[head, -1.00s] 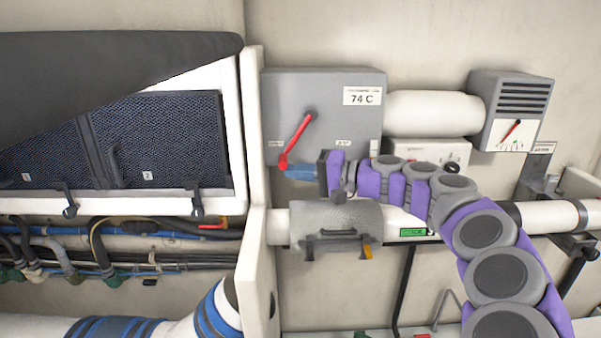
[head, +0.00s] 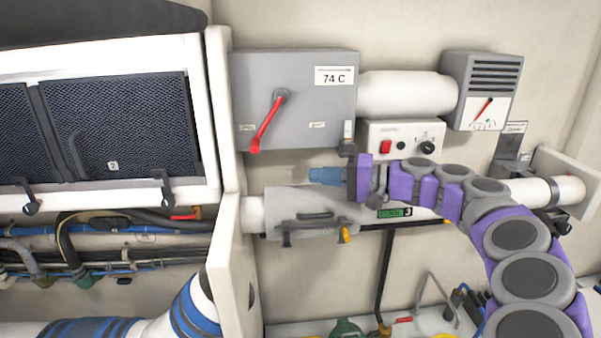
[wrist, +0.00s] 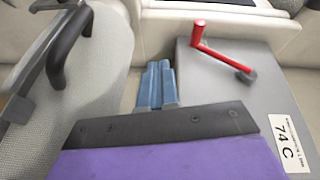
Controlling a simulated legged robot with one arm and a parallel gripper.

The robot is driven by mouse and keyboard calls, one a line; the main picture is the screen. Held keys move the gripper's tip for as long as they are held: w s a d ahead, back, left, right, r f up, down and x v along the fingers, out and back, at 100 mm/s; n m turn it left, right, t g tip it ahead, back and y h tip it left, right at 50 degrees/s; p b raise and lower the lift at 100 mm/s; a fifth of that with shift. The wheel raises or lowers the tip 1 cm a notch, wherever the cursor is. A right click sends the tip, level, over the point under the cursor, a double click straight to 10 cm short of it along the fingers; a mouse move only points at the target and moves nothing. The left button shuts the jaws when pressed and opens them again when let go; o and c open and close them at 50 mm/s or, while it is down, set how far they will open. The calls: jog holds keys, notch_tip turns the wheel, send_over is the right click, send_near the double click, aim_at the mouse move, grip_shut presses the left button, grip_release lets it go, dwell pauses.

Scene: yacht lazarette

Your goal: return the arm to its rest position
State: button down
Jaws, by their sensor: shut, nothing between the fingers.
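My gripper (head: 325,175) has blue fingers that are closed together with nothing between them. In the head view it points left, in front of the wall just below the grey box labelled 74 C (head: 300,95) and above the grey-wrapped section of the white pipe (head: 310,205). My purple and grey arm curves up to it from the lower right. In the wrist view the blue fingers (wrist: 156,85) lie side by side, between the grey wrap (wrist: 85,75) and the grey box (wrist: 225,80). I cannot tell whether they touch anything.
The box carries a red lever (head: 268,122). A white panel with a red switch (head: 385,147) sits right of it, close above my arm. A vented gauge box (head: 487,90) is at upper right. A white partition (head: 225,180) and dark mesh panels (head: 120,130) are at left.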

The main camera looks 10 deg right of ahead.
jog(key=shift+s+d+f, duration=0.1)
jog(key=shift+d, duration=0.1)
jog(key=shift+s+a, duration=0.1)
jog(key=shift+a, duration=0.15)
jog(key=shift+s, duration=0.1)
jog(key=s+a+f+n+g+h+b, duration=0.25)
jog(key=s+a+g, duration=0.25)
jog(key=s+a, duration=0.5)
jog(key=s+a+f+n+g+h+b, duration=0.1)
jog(key=s+a+f+n+h+b, duration=0.25)
jog(key=s+f, duration=0.75)
jog(key=s+d+f+m+g+h+b, duration=0.1)
jog(key=s+d+f+m+h, duration=0.1)
jog(key=s+d+f+h, duration=0.3)
jog(key=s+d+f+m+g+h+b, duration=0.1)
jog(key=s+d+f+h, duration=0.4)
jog(key=s+d+f, duration=0.5)
jog(key=s+f+m+b, duration=0.1)
jog(key=s+f, duration=0.2)
jog(key=s, duration=0.3)
jog(key=shift+s, duration=0.15)
jog(key=shift+d, duration=0.25)
